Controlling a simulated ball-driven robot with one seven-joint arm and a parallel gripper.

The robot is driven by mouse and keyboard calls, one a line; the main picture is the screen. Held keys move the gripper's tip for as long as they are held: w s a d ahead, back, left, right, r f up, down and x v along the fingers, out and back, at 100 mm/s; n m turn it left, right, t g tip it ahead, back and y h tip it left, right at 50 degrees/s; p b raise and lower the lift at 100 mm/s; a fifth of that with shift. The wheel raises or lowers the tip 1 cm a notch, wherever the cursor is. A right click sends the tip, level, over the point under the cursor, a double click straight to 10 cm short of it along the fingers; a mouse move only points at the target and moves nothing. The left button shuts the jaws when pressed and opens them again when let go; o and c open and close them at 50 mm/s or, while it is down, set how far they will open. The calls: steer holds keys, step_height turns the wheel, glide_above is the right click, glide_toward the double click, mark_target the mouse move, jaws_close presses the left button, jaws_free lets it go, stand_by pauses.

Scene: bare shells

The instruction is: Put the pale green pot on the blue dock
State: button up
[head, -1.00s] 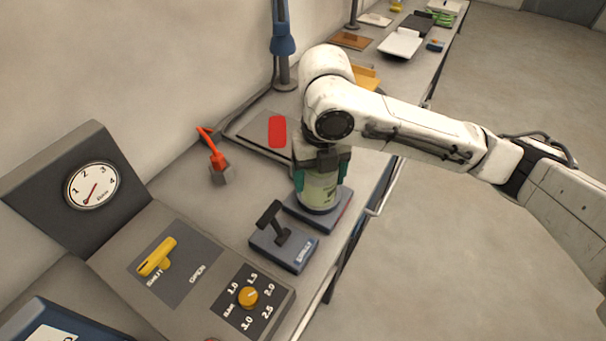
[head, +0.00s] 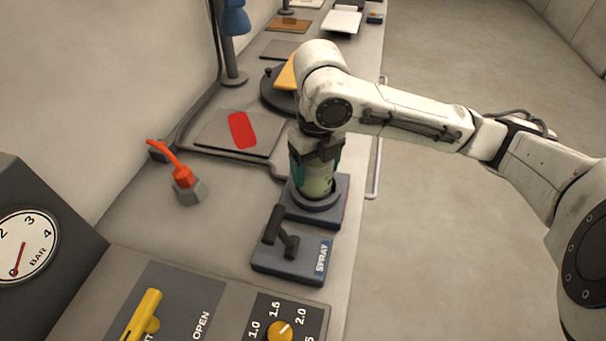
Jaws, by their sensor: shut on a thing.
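The pale green pot (head: 318,186) is upright between the teal-padded fingers of my gripper (head: 316,172). The gripper is shut on it from above and hides its upper part. The pot's base is at the dark round ring on a blue-grey plate, which looks like the blue dock (head: 337,208). The pot's lower edge meets the ring in the picture; I cannot tell whether it rests there or hangs just above.
A lever block marked SPRAY (head: 285,262) stands just in front of the dock. A red-tipped device (head: 183,178) and a plate with a red patch (head: 243,130) are to the left. A dark round stand (head: 275,92) is behind. The bench's right edge is close to the dock.

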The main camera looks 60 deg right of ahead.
steer(key=shift+d+f, duration=0.15)
steer(key=shift+f, duration=0.2)
steer(key=shift+f, duration=0.1)
steer(key=shift+f, duration=0.15)
steer(key=o, duration=1.3)
step_height(320, 180, up, 12)
steer(key=shift+r+p, duration=0.25)
steer(key=shift+p, duration=0.3)
